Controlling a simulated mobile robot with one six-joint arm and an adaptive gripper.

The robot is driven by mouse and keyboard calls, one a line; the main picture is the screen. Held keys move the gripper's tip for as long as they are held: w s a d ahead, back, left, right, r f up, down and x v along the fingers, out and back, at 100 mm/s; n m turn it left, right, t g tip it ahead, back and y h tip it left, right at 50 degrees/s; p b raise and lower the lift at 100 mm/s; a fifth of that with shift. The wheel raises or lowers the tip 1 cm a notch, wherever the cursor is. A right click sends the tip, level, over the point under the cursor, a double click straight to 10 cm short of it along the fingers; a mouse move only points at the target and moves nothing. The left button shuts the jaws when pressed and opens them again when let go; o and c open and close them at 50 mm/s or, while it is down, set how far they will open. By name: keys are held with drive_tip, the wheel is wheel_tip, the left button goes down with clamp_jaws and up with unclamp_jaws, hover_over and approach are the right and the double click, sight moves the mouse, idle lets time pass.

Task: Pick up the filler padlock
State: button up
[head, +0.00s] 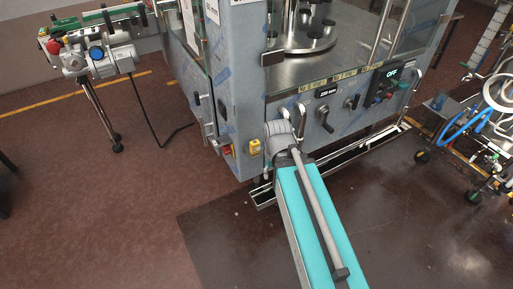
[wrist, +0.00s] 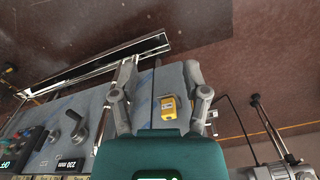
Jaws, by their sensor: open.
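The yellow padlock (head: 254,147) is on the lower front of the grey-blue filler machine, near its left corner, in the head view. In the wrist view the small yellow padlock (wrist: 168,107) shows between the two fingers of my gripper (wrist: 161,70), in front of the blue-grey panel. My gripper is open and nothing is held. I cannot tell how far the padlock is from the fingers. In the head view my arm reaches up to the panel just right of the padlock, and the fingers cannot be made out.
Black-handled levers (head: 326,119) and a control box (head: 383,88) are on the panel to the right. A metal tray rail (head: 350,152) runs along the machine's foot. A conveyor (head: 100,50) stands at left, a hose cart (head: 490,120) at right. The floor at front left is clear.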

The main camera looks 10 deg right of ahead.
drive_tip(key=shift+o, duration=1)
drive_tip(key=shift+f, duration=0.1)
drive_tip(key=n+t+h+b, duration=0.6)
drive_tip(key=n+h+b, duration=1.35)
drive_tip(key=b, duration=1.35)
approach(251, 144)
drive_tip(key=a+r+n+y, duration=0.2)
drive_tip(key=shift+s+d+f+p, duration=0.1)
drive_tip(key=shift+s+p, duration=0.15)
drive_tip(key=shift+p, duration=0.05)
drive_tip(key=shift+d, duration=0.1)
drive_tip(key=shift+x, duration=4.25)
